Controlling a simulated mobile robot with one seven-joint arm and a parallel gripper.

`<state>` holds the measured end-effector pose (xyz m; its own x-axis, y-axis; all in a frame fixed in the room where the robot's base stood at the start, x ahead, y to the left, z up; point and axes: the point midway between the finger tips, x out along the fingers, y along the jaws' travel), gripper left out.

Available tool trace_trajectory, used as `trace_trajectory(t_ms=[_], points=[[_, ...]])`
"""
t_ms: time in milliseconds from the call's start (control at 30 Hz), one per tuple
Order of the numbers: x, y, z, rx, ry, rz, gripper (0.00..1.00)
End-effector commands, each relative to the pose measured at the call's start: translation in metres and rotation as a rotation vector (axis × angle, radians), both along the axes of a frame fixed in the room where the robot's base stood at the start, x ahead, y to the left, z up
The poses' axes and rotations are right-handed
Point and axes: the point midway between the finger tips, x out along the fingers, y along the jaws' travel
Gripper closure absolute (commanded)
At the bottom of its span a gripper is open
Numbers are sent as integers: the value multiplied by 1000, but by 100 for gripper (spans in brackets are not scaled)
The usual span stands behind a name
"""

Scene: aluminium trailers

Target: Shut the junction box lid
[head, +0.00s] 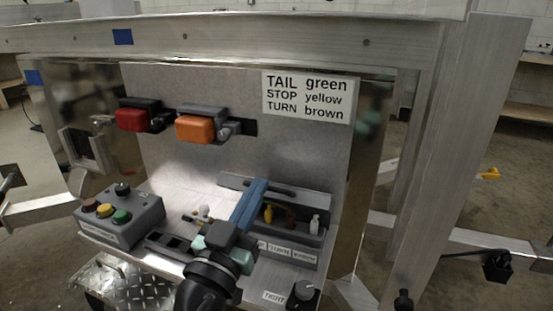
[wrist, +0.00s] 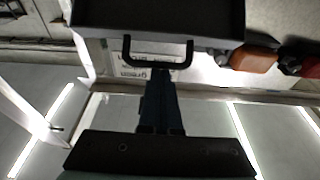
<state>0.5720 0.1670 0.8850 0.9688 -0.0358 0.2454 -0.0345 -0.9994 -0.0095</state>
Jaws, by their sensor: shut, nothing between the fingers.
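The grey junction box (head: 312,251) sits on the shelf at the right, with its lid (head: 310,197) raised at the back. Yellow, brown and white pieces show inside the open box. The lid has a dark bar handle (head: 283,189). My gripper (head: 260,183) reaches over the box with its blue fingers shut and empty, tips close to the handle. In the wrist view, the dark lid (wrist: 158,14) fills the top, and its handle (wrist: 129,50) is right at my fingertips (wrist: 160,73). I cannot tell whether they touch it.
A control box with coloured buttons (head: 121,215) stands at the left of the shelf. Red (head: 131,120) and orange (head: 194,129) lamps are on the back panel, beside a wiring sign (head: 307,97). A black knob (head: 304,290) is at the front right. Metal posts flank the panel.

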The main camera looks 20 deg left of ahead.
Motion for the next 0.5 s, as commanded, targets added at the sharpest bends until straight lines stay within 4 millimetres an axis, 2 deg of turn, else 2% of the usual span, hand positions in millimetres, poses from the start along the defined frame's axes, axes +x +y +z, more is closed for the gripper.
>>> trace_trajectory(t_ms=[33, 500], points=[[-1, 0, -15, 0, -21, 0, 100], [-13, 0, -43, -5, -201, 1, 100]])
